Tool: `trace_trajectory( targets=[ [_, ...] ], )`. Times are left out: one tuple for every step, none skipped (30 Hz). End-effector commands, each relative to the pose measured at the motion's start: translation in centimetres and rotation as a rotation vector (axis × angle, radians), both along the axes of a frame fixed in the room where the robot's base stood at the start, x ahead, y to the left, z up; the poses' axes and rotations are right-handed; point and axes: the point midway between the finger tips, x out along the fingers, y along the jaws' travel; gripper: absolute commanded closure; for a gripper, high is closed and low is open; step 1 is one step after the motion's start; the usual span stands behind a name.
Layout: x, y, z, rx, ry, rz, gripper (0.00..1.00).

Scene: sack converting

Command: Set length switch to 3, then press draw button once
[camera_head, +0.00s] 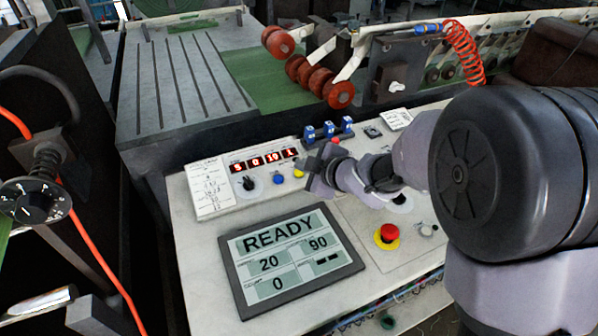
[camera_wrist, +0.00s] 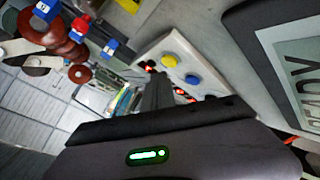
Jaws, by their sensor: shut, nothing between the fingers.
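A white control box (camera_head: 255,170) on the console carries a row of red digits, a black rotary knob (camera_head: 248,183), a blue button (camera_head: 279,179) and a yellow button (camera_head: 298,173). Labels saying which is the length switch or draw button are too small to read, as is the knob's setting. My gripper (camera_head: 318,178) is shut and empty, just right of the yellow button in the head view. In the wrist view its fingers (camera_wrist: 157,92) appear beside the yellow button (camera_wrist: 170,61) and blue button (camera_wrist: 192,79). I cannot tell whether it touches the box. The knob is hidden there.
A tilted screen (camera_head: 292,258) reads READY, with 20, 90 and 0. A red emergency button (camera_head: 388,233) stands right of it. Blue-topped switches (camera_head: 328,130) stand behind the box. A numbered black dial (camera_head: 36,203) is at far left.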

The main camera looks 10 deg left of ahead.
Motion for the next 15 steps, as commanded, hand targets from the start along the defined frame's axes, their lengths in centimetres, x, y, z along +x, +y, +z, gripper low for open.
trace_trajectory(
  targets=[
    [0.00, 0.00, 0.00, 0.000, 0.000, 0.000, 1.00],
    [0.00, 0.00, 0.00, 0.000, 0.000, 0.000, 1.00],
    [0.00, 0.00, 0.00, 0.000, 0.000, 0.000, 1.00],
    [0.00, 0.00, 0.00, 0.000, 0.000, 0.000, 1.00],
    [0.00, 0.00, 0.00, 0.000, 0.000, 0.000, 1.00],
    [0.00, 0.00, 0.00, 0.000, 0.000, 0.000, 1.00],
    [0.00, 0.00, 0.00, 0.000, 0.000, 0.000, 1.00],
    [0.00, 0.00, 0.00, 0.000, 0.000, 0.000, 1.00],
    [0.00, 0.00, 0.00, 0.000, 0.000, 0.000, 1.00],
    [0.00, 0.01, -0.03, 0.000, 0.000, 0.000, 1.00],
    [0.01, 0.00, -0.07, 0.000, 0.000, 0.000, 1.00],
    [0.02, 0.02, -0.18, 0.000, 0.000, 0.000, 1.00],
    [0.04, 0.03, -0.29, 0.000, 0.000, 0.000, 1.00],
    [0.06, 0.05, -0.42, 0.000, 0.000, 0.000, 1.00],
    [0.08, 0.07, -0.61, 0.000, 0.000, 0.000, 1.00]
  ],
)
